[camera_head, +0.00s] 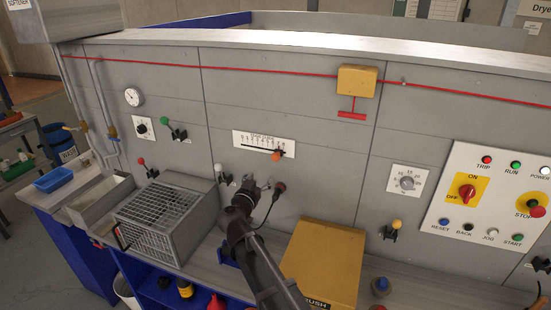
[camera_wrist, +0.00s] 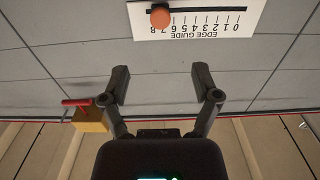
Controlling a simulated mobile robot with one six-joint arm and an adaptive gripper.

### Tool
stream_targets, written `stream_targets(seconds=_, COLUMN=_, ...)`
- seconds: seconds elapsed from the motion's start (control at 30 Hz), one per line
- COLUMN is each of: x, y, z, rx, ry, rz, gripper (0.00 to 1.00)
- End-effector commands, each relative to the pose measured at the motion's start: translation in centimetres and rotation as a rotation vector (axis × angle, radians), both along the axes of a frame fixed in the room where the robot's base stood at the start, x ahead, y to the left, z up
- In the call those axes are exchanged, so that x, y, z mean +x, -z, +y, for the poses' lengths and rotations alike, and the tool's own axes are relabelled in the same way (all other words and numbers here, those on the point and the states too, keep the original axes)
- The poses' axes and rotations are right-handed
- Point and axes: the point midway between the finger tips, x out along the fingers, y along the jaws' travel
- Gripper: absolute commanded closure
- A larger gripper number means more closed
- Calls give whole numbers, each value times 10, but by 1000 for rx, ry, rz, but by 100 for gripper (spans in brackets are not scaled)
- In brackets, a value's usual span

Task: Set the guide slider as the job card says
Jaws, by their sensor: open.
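The guide slider has an orange knob (camera_head: 276,155) on a white scale plate (camera_head: 248,140) on the grey panel. The knob sits toward the right, high-number end. In the wrist view, which is upside down, the plate (camera_wrist: 210,28) reads EDGE GUIDE with 0 to 8, and the knob (camera_wrist: 160,16) is near 7 to 8. My gripper (camera_head: 244,197) is below and left of the knob in the head view. In the wrist view my gripper (camera_wrist: 161,72) is open and empty, its fingers apart from the knob. Papers (camera_head: 443,8) at the top right are unreadable; I cannot tell the job card.
A black plug with a cable (camera_head: 279,188) and a white-knobbed lever (camera_head: 219,170) flank my gripper. A wire cage (camera_head: 165,215) stands left, a yellow box (camera_head: 325,260) right. A red cord (camera_head: 225,69) with a yellow switch box (camera_head: 356,79) runs above.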

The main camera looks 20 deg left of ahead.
Motion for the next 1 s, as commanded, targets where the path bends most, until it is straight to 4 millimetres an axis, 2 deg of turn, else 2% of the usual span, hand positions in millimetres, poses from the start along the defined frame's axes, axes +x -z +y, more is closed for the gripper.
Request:
stream_targets(seconds=0.27, x=4, y=0, z=1, rx=0, ry=0, rz=0, gripper=20)
stream_targets(seconds=0.47, x=20, y=0, z=2, rx=0, ry=2, rz=0, gripper=20)
stream_targets(seconds=1.0, x=99, y=0, z=9, rx=0, ry=1, rz=0, gripper=20)
